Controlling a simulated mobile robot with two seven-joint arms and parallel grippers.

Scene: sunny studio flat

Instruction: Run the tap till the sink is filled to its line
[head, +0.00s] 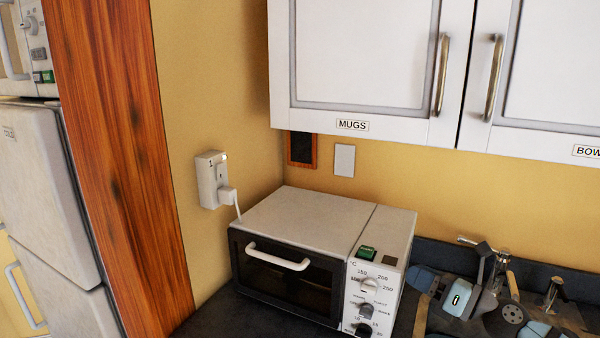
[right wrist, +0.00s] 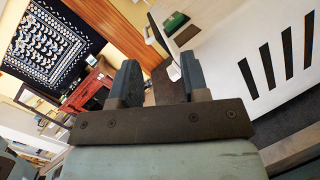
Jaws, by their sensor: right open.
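A metal tap-like fitting (head: 468,240) shows at the back of the dark counter in the head view, partly behind my right arm. A second small metal fitting (head: 556,284) shows further right; I cannot tell which is the tap's lever. The sink basin, its fill line and any water are hidden by my arm or out of frame. My right gripper (head: 420,300) is beside the oven's right side, in front of the fittings. In the right wrist view, its two dark fingers (right wrist: 160,84) are apart with nothing between them. My left gripper is out of view.
A white toaster oven (head: 315,222) stands close left of my right gripper; its slotted side (right wrist: 245,50) fills the wrist view's right. A plugged-in socket (head: 210,180) is on the wall. Wall cupboards (head: 365,60) hang above. A fridge (head: 40,180) stands far left.

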